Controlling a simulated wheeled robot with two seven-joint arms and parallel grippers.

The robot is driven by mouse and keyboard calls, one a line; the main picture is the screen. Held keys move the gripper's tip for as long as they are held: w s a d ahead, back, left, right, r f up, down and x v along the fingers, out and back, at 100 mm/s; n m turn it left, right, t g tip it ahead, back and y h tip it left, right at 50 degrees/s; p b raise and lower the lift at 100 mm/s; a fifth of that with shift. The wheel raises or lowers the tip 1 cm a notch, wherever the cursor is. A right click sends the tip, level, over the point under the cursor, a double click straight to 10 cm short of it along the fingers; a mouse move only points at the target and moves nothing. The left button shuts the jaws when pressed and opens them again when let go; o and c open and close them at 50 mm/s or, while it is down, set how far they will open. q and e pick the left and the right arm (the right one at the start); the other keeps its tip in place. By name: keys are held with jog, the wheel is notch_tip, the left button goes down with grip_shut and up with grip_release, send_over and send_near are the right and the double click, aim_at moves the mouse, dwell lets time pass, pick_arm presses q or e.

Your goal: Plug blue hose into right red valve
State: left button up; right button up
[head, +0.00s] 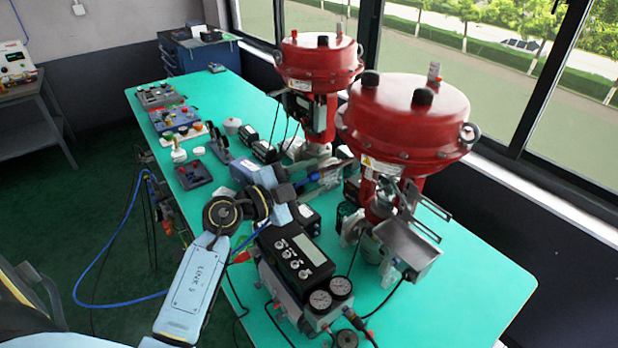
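The right red valve (405,120) stands on the teal table, with a metal bracket and fittings below its round red head. The blue hose (92,268) hangs in a loop off the table's left side, runs behind my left arm and shows again beside it. My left gripper (335,176) is over the table, left of the right valve's lower body and apart from its red head. A small blue piece shows at the gripper, but I cannot tell whether it is the hose end. The fingers are too small and cluttered to read. My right gripper is not in view.
A second red valve (318,75) stands behind to the left. A black positioner box with gauges (296,262) sits in front of the right valve. Control boxes (175,120) line the table's left edge. The table's front right part (470,290) is clear. Windows border the right side.

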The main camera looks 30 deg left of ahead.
pick_arm(q)
jog(key=b+v, duration=0.1)
jog(key=v, duration=1.2)
jog(key=shift+s, duration=0.15)
